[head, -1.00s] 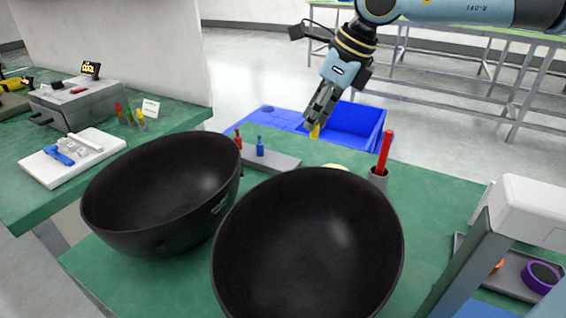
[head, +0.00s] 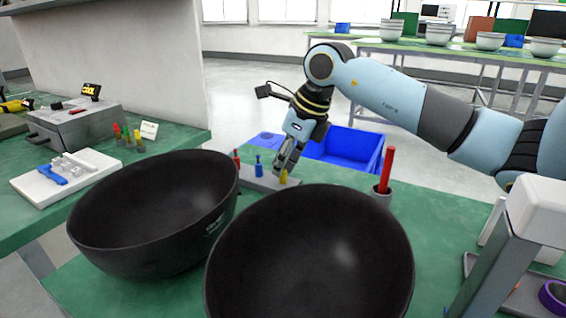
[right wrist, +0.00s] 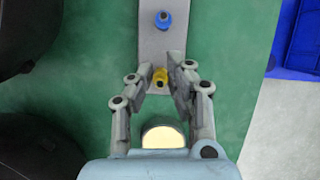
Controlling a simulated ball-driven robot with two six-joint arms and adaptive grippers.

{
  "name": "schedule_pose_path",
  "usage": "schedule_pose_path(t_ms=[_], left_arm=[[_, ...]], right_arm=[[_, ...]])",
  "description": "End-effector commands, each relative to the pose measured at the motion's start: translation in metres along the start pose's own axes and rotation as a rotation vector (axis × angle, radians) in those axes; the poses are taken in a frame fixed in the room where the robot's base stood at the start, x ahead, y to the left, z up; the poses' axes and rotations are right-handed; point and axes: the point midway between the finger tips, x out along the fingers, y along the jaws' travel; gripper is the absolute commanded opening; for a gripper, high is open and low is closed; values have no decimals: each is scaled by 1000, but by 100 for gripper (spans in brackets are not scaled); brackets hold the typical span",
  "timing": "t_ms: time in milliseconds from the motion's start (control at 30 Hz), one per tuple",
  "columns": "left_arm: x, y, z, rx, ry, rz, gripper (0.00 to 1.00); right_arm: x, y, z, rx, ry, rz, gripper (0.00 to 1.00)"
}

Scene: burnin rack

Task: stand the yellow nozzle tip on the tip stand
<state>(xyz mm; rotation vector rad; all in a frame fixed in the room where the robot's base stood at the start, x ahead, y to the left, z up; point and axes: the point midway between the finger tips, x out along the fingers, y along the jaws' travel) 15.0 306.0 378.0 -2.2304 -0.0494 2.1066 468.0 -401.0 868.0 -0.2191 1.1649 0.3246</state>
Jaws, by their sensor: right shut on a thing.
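The tip stand (head: 246,182) is a grey strip on the green table, behind the black bowls. A red tip (head: 237,160) and a blue tip (head: 259,167) stand upright on it. My right gripper (head: 286,171) points down at the stand's right end, shut on the yellow nozzle tip (head: 283,177). In the right wrist view the yellow tip (right wrist: 160,77) shows between the fingertips, over the end of the stand (right wrist: 163,45), in line with the blue tip (right wrist: 163,20). I cannot tell whether it touches the stand. My left gripper is not in view.
Two large black bowls (head: 150,215) (head: 310,255) hide the near table. A red stick (head: 386,168) stands in a grey holder to the right. A blue bin (head: 345,148) lies beyond the table. A pale disc (right wrist: 162,137) is near the stand.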

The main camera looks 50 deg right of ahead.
Motion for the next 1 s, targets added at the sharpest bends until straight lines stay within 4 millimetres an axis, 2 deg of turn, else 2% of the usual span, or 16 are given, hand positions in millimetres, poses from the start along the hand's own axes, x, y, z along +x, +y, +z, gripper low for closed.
schedule_pose_path(t_ms=[267, 300, 467, 833, 1000], left_arm=[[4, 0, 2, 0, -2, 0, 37], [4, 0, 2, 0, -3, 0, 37], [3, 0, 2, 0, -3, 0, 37], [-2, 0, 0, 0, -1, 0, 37], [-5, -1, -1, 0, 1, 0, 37]], right_arm=[[3, 0, -1, -1, 0, 0, 3], [3, 0, -1, 0, 0, 0, 17], [2, 0, -1, 0, -1, 0, 38], [-4, 0, 2, 0, -1, -1, 39], [-34, -2, 1, -5, 1, -7, 39]])
